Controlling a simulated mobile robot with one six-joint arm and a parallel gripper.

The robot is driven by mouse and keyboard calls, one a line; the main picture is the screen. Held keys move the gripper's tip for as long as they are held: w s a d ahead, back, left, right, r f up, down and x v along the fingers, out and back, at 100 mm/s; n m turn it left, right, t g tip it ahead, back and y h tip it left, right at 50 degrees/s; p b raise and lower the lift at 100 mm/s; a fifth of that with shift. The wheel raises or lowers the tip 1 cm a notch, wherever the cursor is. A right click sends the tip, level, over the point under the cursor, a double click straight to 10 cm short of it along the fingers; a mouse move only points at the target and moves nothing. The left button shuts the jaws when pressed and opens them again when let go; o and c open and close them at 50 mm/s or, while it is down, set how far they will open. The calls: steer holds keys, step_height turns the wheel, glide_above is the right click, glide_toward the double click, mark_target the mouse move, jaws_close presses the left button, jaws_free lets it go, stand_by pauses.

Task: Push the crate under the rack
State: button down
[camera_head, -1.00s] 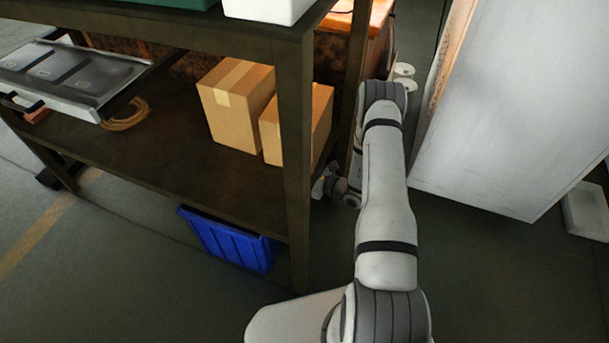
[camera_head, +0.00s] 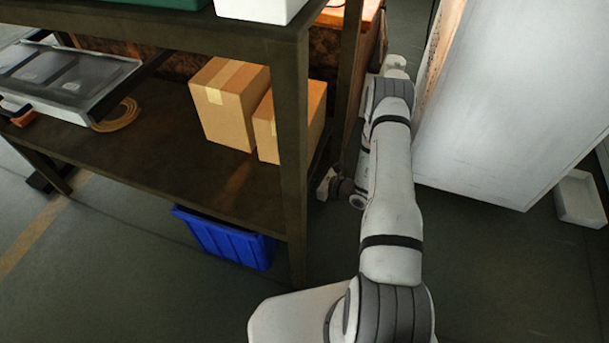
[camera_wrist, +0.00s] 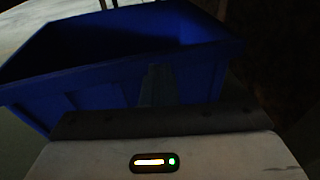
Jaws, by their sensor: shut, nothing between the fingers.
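The blue crate (camera_head: 225,241) stands on the floor at the rack's lower front edge. Its front side shows below the lower shelf, which hides the rest. The rack (camera_head: 293,180) is dark, with a corner leg right of the crate. In the wrist view the open crate (camera_wrist: 95,92) fills the upper left, its inside dark. My gripper (camera_wrist: 158,84) is shut and empty, pointing at the crate's near wall; whether it touches cannot be told. In the head view, my wrist end shows behind the rack leg, with the fingers hidden.
Two cardboard boxes (camera_head: 229,103) and a grey tray (camera_head: 70,81) sit on the lower shelf. A large white cabinet (camera_head: 525,95) stands close right of my arm, with a white bin (camera_head: 579,199) beside it. The floor in front of the rack is clear.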

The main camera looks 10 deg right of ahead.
steer(key=p+v, duration=0.3)
steer(key=v, duration=0.9)
steer(key=shift+f, duration=0.15)
steer(key=shift+s, duration=0.1)
